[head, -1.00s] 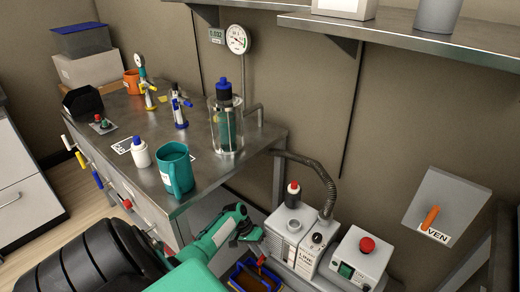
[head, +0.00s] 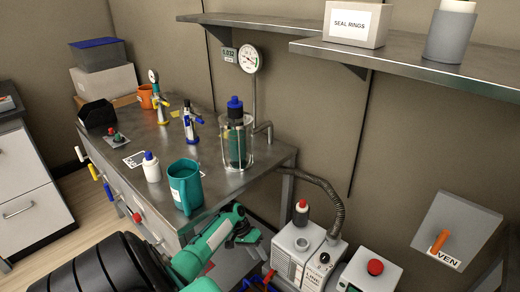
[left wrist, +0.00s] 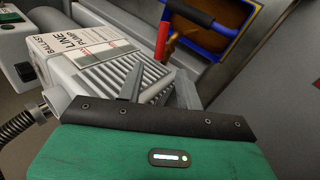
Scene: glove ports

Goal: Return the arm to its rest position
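My left arm (head: 205,250) reaches in from the lower left, low beside the front right corner of the steel bench. Its left gripper (head: 252,239) is beyond the bench edge, near the grey pump (head: 290,262). In the left wrist view its fingers (left wrist: 160,85) stand apart with nothing between them, and the grille of the pump (left wrist: 95,55) shows behind. Whether they touch the pump I cannot tell. My right gripper is in neither view.
The steel bench (head: 235,183) carries a teal mug (head: 185,187) near its front edge, a white bottle (head: 151,167) and a glass vessel (head: 237,140). A corrugated hose (head: 335,205) rises from the pump. A blue tray (left wrist: 232,28) lies beside the pump. A shelf (head: 430,68) hangs above.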

